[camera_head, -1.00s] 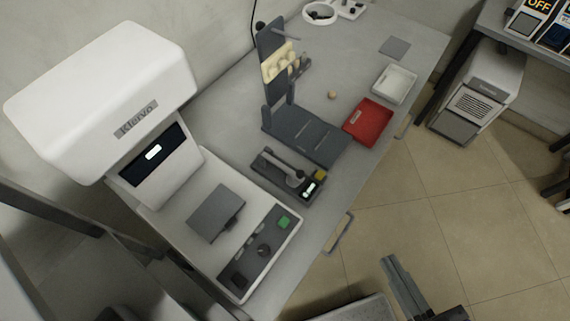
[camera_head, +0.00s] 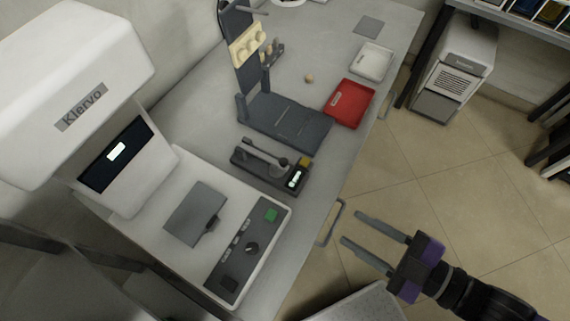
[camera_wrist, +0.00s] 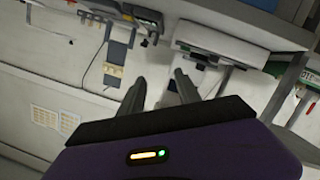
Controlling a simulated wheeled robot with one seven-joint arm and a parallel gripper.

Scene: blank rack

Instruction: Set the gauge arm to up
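The gauge (camera_head: 268,178) is a dark, low block on the bench in the head view, with a small lit display (camera_head: 295,178) and a yellow part at its right end. Its gauge arm (camera_head: 264,153) is a grey bar lying low along the block, with a round dark knob near its right end. My gripper (camera_head: 350,228) is open and empty, with its two fingers apart. It is right of and nearer than the gauge, off the bench's front edge, and touches nothing. Its fingers also show in the wrist view (camera_wrist: 160,88); I cannot clearly make out the gauge there.
A white Klervo machine (camera_head: 150,185) stands left of the gauge. Behind the gauge is a dark stand (camera_head: 285,122) with a cream part on its upright. A red tray (camera_head: 350,104) and a white tray (camera_head: 371,62) lie farther right. A bench handle (camera_head: 335,222) sticks out near my fingers.

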